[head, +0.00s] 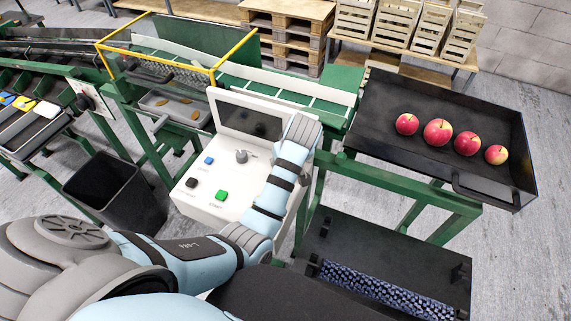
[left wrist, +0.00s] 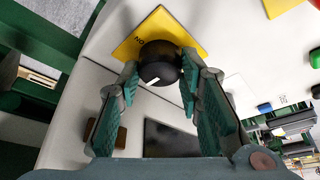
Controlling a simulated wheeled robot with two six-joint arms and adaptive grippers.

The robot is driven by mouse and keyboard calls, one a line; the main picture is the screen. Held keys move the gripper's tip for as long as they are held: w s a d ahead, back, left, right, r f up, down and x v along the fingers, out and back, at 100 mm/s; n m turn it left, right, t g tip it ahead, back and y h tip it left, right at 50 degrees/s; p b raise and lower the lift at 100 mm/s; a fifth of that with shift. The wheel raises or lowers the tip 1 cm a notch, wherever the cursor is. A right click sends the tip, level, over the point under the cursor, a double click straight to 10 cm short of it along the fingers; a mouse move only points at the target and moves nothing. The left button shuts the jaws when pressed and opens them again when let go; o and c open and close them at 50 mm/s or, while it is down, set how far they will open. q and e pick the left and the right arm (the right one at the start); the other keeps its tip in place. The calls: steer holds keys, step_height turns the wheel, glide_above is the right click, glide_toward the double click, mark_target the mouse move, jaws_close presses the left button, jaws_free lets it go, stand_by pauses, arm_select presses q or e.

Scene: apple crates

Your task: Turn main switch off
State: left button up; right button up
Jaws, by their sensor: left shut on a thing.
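The main switch is a round black knob (left wrist: 158,58) with a white mark, on a square yellow plate (left wrist: 133,43) in the left wrist view. My left gripper (left wrist: 160,74) has its two green-padded fingers on either side of this knob, shut on it. The mark points down toward the gripper, slightly left. In the head view my left arm reaches over the white control console (head: 225,197) and hides both the switch and the fingertips. My right gripper is in neither view.
The console carries a dark screen (head: 248,121), a grey joystick-like control (head: 241,156), and blue (head: 208,160), black (head: 192,182) and green (head: 222,195) buttons. A black tray (head: 470,185) with several apples stands right. A black bin (head: 113,190) stands left.

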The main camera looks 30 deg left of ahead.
arm_select(q)
steer(key=o, duration=1.1)
steer(key=v, duration=0.7)
steer(key=shift+s+d+r, duration=0.1)
steer(key=shift+d+r, duration=0.05)
steer(key=shift+r, duration=0.05)
steer(key=shift+f, duration=0.1)
